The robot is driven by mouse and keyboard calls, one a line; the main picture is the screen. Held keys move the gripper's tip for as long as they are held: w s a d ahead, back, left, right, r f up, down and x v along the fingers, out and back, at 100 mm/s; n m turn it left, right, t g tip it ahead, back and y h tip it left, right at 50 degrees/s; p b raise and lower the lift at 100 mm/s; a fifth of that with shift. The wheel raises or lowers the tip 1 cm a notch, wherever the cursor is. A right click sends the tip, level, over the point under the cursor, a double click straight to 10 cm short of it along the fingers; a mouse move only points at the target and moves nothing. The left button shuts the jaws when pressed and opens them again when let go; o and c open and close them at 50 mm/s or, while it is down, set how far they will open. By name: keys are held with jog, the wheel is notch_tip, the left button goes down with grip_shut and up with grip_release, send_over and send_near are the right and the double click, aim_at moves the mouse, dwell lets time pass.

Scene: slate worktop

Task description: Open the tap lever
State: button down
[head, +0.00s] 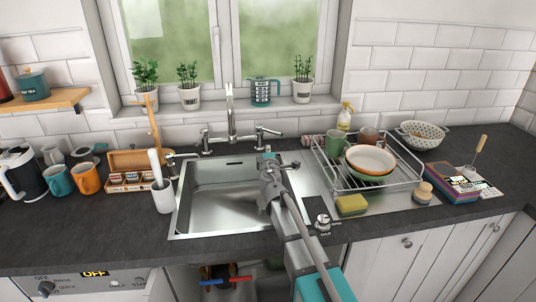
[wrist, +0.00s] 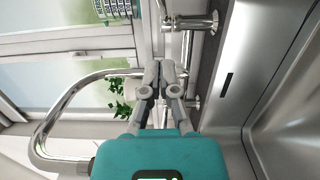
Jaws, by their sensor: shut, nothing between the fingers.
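The chrome tap (head: 232,112) stands behind the sink, with a tall curved spout and a lever on each side. The left lever (head: 207,139) and right lever (head: 264,132) both show in the head view. My gripper (head: 266,151) is over the sink's back edge, just in front of the right lever. In the wrist view, which is turned sideways, my gripper (wrist: 160,64) has its fingertips together and holds nothing. The spout (wrist: 48,120) curves at the left there, and a chrome lever part (wrist: 192,22) shows beyond the fingertips. I cannot tell any contact.
The steel sink (head: 190,218) is empty. A dish rack (head: 335,178) with bowls and mugs stands right of it, and a sponge (head: 352,205) lies in front. A white utensil pot (head: 162,196) stands at the left.

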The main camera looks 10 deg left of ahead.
send_near(271, 132)
jog(key=w+a, duration=0.2)
jog(key=w, duration=0.1)
jog(key=shift+w+d+r, duration=0.1)
jog(key=shift+w+d, duration=0.6)
jog(key=shift+w, duration=0.05)
jog(key=shift+w+d, duration=0.5)
jog(key=shift+w, duration=0.1)
